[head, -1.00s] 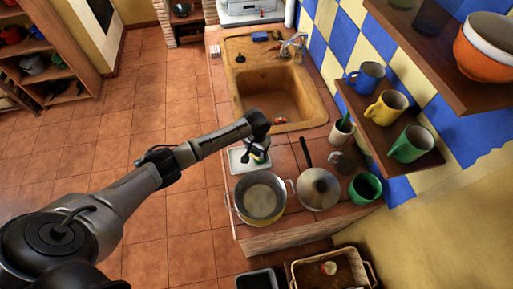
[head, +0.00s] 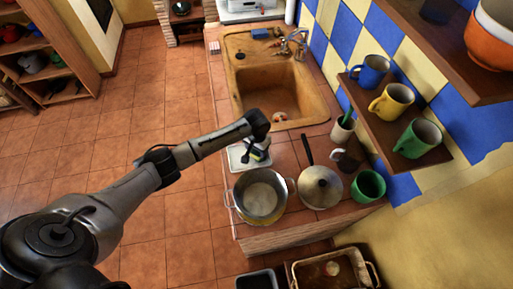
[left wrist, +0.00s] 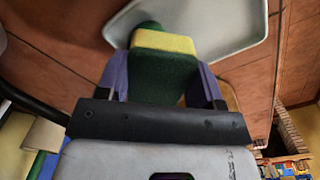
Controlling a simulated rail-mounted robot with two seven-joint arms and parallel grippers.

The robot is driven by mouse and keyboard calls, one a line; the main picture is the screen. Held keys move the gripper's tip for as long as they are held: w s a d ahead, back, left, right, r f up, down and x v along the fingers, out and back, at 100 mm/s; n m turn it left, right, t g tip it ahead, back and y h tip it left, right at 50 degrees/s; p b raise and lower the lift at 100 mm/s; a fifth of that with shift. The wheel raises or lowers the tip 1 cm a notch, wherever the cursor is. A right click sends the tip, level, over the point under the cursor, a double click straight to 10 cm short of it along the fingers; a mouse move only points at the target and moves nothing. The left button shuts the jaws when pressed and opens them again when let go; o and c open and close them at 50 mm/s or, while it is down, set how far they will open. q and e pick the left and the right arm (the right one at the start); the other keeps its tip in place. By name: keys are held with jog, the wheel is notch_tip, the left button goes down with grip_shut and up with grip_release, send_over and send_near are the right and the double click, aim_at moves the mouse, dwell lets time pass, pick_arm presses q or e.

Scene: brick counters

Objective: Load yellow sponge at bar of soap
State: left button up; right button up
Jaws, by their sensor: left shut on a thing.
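My left gripper (head: 257,153) is over the white tray (head: 236,161) on the near part of the counter, left of the sink's front corner. In the left wrist view its two fingers (left wrist: 163,88) are shut on a block-like sponge (left wrist: 165,67), yellow on one face and dark green on the other. The white tray (left wrist: 222,28) lies beyond the sponge in that view. I cannot tell if the sponge touches the tray. A dark green rounded thing (left wrist: 149,26) shows just behind it. I cannot pick out a bar of soap for sure. My right gripper is not in view.
A pot (head: 262,195) and a lidded pan (head: 320,187) stand close to the gripper. A green mug (head: 369,186) is at the right. The sink (head: 270,83) lies behind, with a blue thing (head: 260,33) at its back edge. Shelves with mugs overhang the right side.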

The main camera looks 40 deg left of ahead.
pick_arm(q)
jog(key=shift+f, duration=0.5)
dwell(0.6)
dwell(0.5)
dwell(0.8)
jog(key=shift+f, duration=0.1)
dwell(0.9)
jog(key=shift+p, duration=0.3)
notch_tip(320, 180, up, 3)
jog(key=p, duration=0.3)
notch_tip(320, 180, up, 4)
jog(key=p, duration=0.5)
dwell(0.5)
